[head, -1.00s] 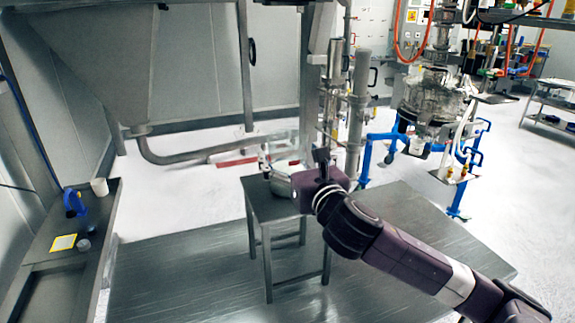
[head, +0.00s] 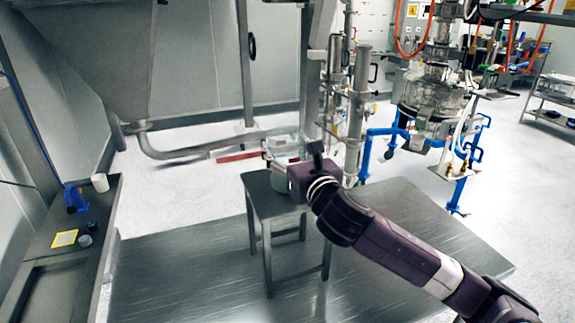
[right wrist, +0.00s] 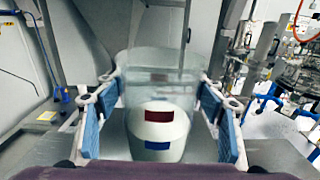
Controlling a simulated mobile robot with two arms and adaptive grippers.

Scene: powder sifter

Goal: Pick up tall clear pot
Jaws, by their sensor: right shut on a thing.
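The tall clear pot (right wrist: 160,75) is upright between the fingers of my right gripper (right wrist: 160,108) in the right wrist view. The fingers are shut on its sides. A white rounded form with a dark red patch and a blue patch shows through or below the clear wall; I cannot tell which. In the head view my right gripper (head: 277,157) is above the small metal table (head: 262,199), and the wrist partly hides what is there. I cannot tell how high the pot is above the table. My left gripper is not in view.
A dark bench at the left holds a white cup (head: 100,183), a blue tool (head: 75,198) and a yellow-edged card (head: 64,238). A blue-framed stand with a glass vessel (head: 432,92) is at the back right. Pipes rise just behind my right gripper.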

